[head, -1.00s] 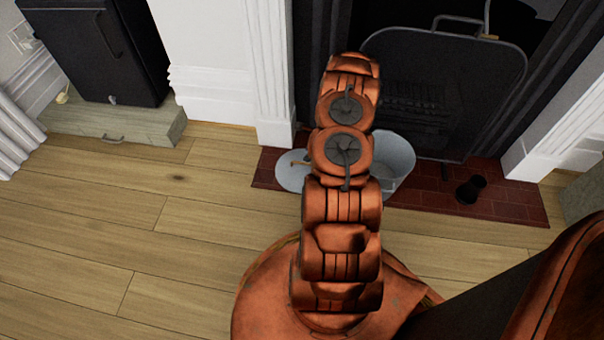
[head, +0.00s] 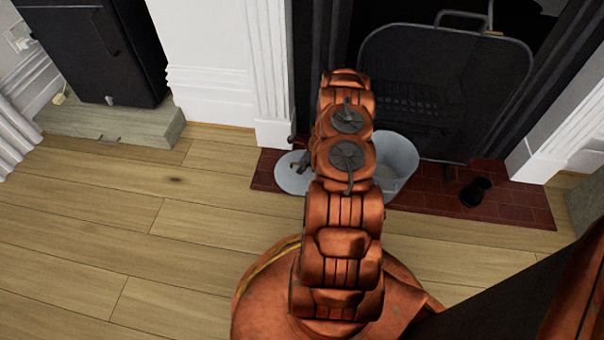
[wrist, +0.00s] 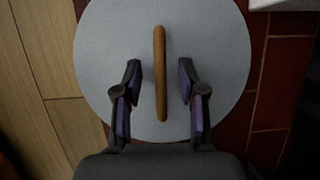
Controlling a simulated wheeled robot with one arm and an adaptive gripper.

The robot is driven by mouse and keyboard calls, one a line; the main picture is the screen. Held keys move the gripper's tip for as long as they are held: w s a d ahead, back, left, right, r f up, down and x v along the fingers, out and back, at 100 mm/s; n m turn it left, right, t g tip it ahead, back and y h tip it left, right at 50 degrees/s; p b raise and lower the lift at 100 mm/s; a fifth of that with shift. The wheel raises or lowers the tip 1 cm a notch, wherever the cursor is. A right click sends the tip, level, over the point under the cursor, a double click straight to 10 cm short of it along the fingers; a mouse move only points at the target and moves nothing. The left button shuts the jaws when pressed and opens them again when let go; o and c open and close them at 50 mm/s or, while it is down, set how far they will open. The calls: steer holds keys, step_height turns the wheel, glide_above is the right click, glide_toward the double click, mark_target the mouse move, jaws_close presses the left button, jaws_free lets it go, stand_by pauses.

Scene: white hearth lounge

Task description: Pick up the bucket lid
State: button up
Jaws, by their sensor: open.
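The bucket lid (head: 287,176) is a round pale grey disc lying at the left end of the red brick hearth, partly hidden by my arm in the head view. In the wrist view the lid (wrist: 105,50) fills the middle, with a brown bar handle (wrist: 160,75) running up and down across it. My gripper (wrist: 158,72) is open above the lid. One finger is on each side of the handle, with a gap on both sides. The fingertips of my gripper (head: 299,156) show only in small part in the head view.
A pale grey bucket (head: 398,163) stands on the brick hearth (head: 425,197) just right of the lid, partly behind my arm. A dark fire screen (head: 445,85) stands behind it. A small black object (head: 475,191) sits to the right. The wooden floor (head: 130,235) at left is clear.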

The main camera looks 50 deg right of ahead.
jaws_close()
stand_by(0.6)
